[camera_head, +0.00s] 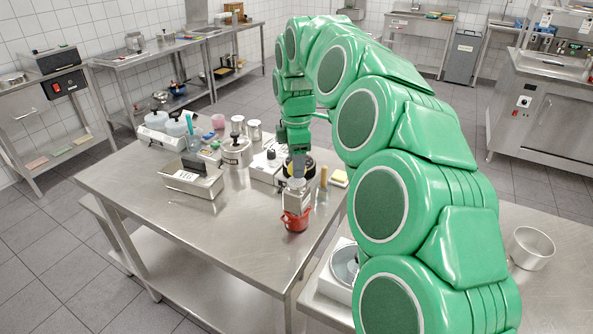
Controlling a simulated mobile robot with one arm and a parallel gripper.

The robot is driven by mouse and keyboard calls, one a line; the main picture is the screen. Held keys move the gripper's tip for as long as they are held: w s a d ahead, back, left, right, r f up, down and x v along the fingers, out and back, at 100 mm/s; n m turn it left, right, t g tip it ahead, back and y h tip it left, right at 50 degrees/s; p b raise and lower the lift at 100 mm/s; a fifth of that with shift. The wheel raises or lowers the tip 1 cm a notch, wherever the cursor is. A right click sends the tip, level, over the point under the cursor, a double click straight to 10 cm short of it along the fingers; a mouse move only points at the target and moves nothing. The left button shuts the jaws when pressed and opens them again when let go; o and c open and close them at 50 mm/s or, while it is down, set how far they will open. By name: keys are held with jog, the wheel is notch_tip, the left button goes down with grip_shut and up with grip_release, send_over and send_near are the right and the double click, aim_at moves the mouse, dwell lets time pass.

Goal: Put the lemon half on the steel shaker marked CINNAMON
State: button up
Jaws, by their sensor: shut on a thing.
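I cannot pick out the lemon half for certain. Two steel cylinders, one on the left (238,125) and one on the right (254,130), stand at the table's back, apart from my gripper. They may be shakers. No CINNAMON marking is readable, so I cannot tell which thing is the marked shaker.
The steel table (215,235) is clear at its front left. A metal box (193,182), a labelled pot (236,152) and a white appliance (266,169) stand on it.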

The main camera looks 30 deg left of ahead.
jog(key=shift+f, duration=1.45)
jog(key=shift+f, duration=0.15)
jog(key=o, duration=1)
jog(key=shift+o, duration=0.2)
notch_tip(320, 180, up, 12)
jog(key=shift+r, duration=0.15)
